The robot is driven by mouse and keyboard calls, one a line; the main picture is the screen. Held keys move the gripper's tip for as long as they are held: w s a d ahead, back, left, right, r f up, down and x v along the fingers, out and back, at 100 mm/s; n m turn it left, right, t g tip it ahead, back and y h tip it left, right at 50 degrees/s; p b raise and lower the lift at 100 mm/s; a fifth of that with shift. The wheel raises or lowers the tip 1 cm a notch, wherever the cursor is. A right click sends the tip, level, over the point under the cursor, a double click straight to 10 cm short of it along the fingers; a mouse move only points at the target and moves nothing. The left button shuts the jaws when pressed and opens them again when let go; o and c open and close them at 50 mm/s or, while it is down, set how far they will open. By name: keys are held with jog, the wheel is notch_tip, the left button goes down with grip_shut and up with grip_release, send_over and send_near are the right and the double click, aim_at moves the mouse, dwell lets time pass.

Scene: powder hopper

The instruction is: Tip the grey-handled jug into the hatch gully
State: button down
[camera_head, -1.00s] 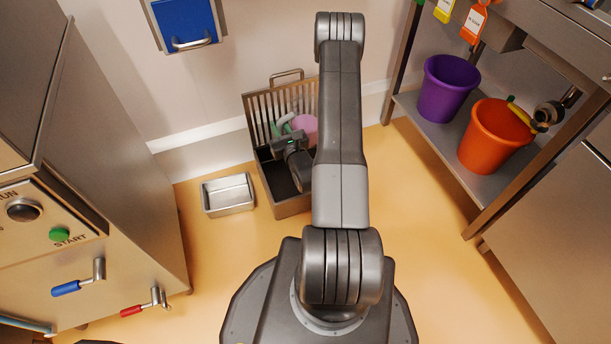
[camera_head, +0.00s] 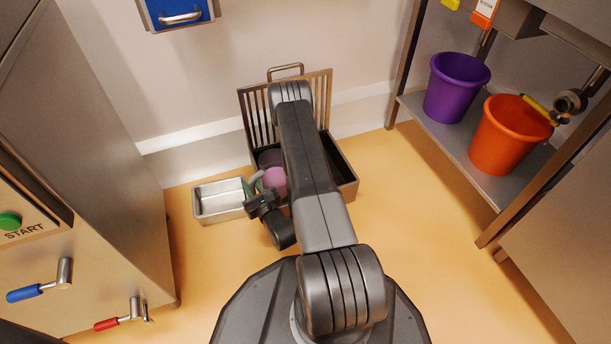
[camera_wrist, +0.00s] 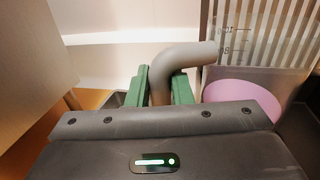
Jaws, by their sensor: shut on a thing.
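The jug (camera_head: 274,179) has a clear marked wall, pink contents and a grey handle (camera_wrist: 178,62). My gripper (camera_head: 262,196) is shut on that handle; in the wrist view its green fingers (camera_wrist: 160,88) stand on either side of it. The jug body (camera_wrist: 235,80) is to the right of the fingers and looks about upright. The hatch gully (camera_head: 348,181) is a dark, open floor box with its barred grate (camera_head: 322,92) standing up against the wall. The jug is over or in front of its left part in the head view; its height is unclear. My arm hides the gully's middle.
A steel tray (camera_head: 219,203) sits on the floor left of the gully, close to my gripper. A machine with blue (camera_head: 25,293) and red (camera_head: 106,324) levers stands at left. Purple (camera_head: 456,86) and orange (camera_head: 508,134) buckets sit on a right shelf. Floor right of the gully is clear.

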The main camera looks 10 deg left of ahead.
aim_at(257, 174)
jog(key=shift+r, duration=0.1)
dwell(0.3)
jog(key=shift+w+d+r+m+g, duration=0.35)
jog(key=shift+w+r+m, duration=0.3)
jog(key=shift+m, duration=0.45)
jog(key=shift+w+d+r+m, duration=0.2)
jog(key=shift+r+m, duration=0.1)
jog(key=shift+r, duration=0.15)
jog(key=shift+w+d+r+m, duration=0.15)
jog(key=shift+r+m, duration=0.15)
jog(key=shift+r, duration=0.15)
jog(key=shift+w+d+r+m, duration=0.2)
jog(key=shift+r+m, duration=0.1)
jog(key=shift+r, duration=0.15)
jog(key=w+m+p, duration=0.1)
jog(key=w+d+r+m, duration=0.1)
jog(key=w+d+m+g+p, duration=0.1)
jog(key=w, duration=0.1)
jog(key=shift+d+r+m+h+p, duration=0.25)
jog(key=shift+r+m+h+p, duration=0.05)
jog(key=shift+r+m, duration=0.1)
jog(key=shift+w+d+r+m+g+p, duration=0.25)
jog(key=shift+w+m+p, duration=0.2)
jog(key=shift+m+p, duration=0.25)
jog(key=shift+w+d+r+m+g+p, duration=0.15)
jog(key=shift+w+d+m+p, duration=0.25)
jog(key=shift+m+p, duration=0.3)
